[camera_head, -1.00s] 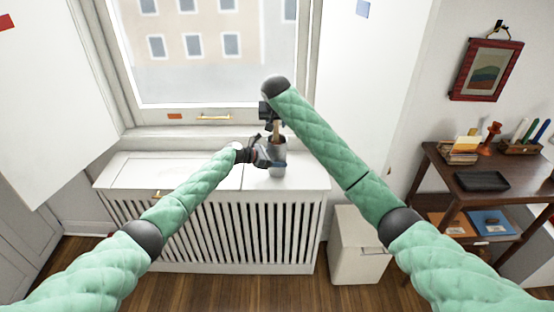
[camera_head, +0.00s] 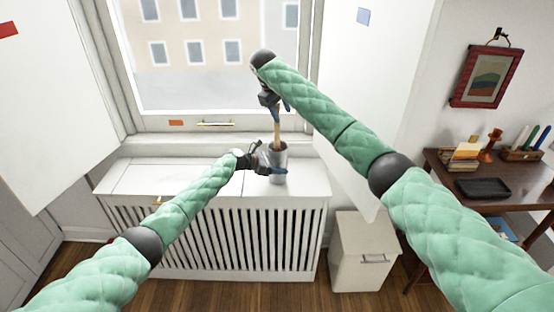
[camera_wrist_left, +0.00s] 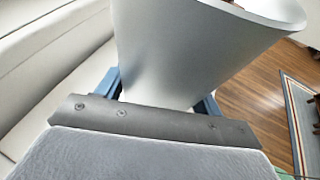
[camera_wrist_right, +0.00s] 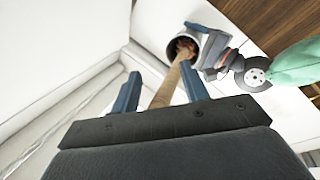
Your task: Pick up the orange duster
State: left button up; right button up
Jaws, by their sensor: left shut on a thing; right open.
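The orange duster stands handle-up in a grey metal cup (camera_head: 280,152) on the white radiator cover. Its wooden handle (camera_head: 277,131) rises from the cup. In the right wrist view a little orange-brown (camera_wrist_right: 184,44) shows inside the cup's mouth; the cup hides the rest of the head. My left gripper (camera_head: 272,166) is shut on the cup, and the left wrist view shows the cup wall (camera_wrist_left: 185,55) between its blue fingers. My right gripper (camera_head: 277,108) is open above the cup. The handle (camera_wrist_right: 168,85) passes between its fingers; I cannot tell whether they touch.
The radiator cover (camera_head: 140,178) is otherwise clear on its left. The window (camera_head: 205,60) is close behind. A white cabinet (camera_head: 362,250) stands to the right, and a dark wooden desk (camera_head: 520,190) with several small items is at far right.

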jog(key=w+r+n+y, duration=0.1)
jog(key=r, duration=0.2)
jog(key=r+n+g+y, duration=0.1)
jog(key=r+n, duration=0.1)
jog(key=r, duration=0.1)
jog(key=w+a+r+n+g+y, duration=0.1)
jog(key=r+n, duration=0.1)
jog(key=r, duration=0.1)
jog(key=shift+w+r, duration=0.15)
jog(key=shift+w, duration=0.2)
jog(key=shift+n, duration=0.3)
notch_tip(320, 180, down, 6)
jog(key=shift+f, duration=0.2)
jog(key=shift+s+a+f, duration=0.1)
jog(key=shift+s+f, duration=0.1)
jog(key=shift+f, duration=1.15)
jog(key=shift+s+a+f, duration=0.1)
jog(key=shift+s+f, duration=0.05)
jog(key=shift+f, duration=1.2)
grip_shut()
